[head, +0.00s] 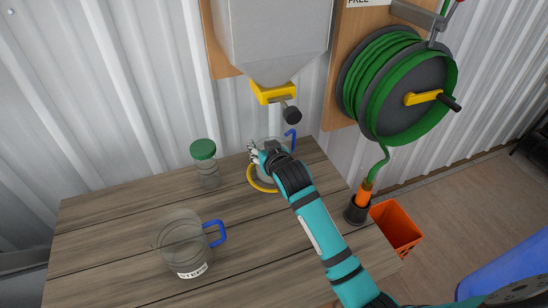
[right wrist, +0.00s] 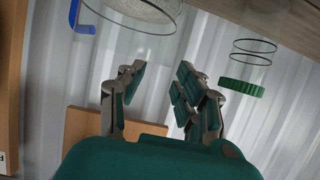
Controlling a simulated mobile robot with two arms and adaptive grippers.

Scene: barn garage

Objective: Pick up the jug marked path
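A clear glass jug with a blue handle (head: 292,138) stands at the back of the table under the dispenser, partly hidden by my right gripper. Its label is not visible. In the right wrist view the jug (right wrist: 142,14) shows ahead of the fingers, with grainy contents or base. My right gripper (right wrist: 160,85) is open, its two fingers apart and nothing between them; in the head view it (head: 262,153) is at the jug's near side. A second glass jug (head: 182,240) with a blue handle stands front left; its label seems to read "STEES". My left gripper is not in view.
A green-lidded glass jar (head: 207,168) stands left of my gripper. A grey hopper (head: 273,40) with a yellow outlet hangs above. A yellow curved piece (head: 256,183) lies by the jug. A green hose reel (head: 395,85) is on the wall. The wooden table (head: 120,215) is clear at left.

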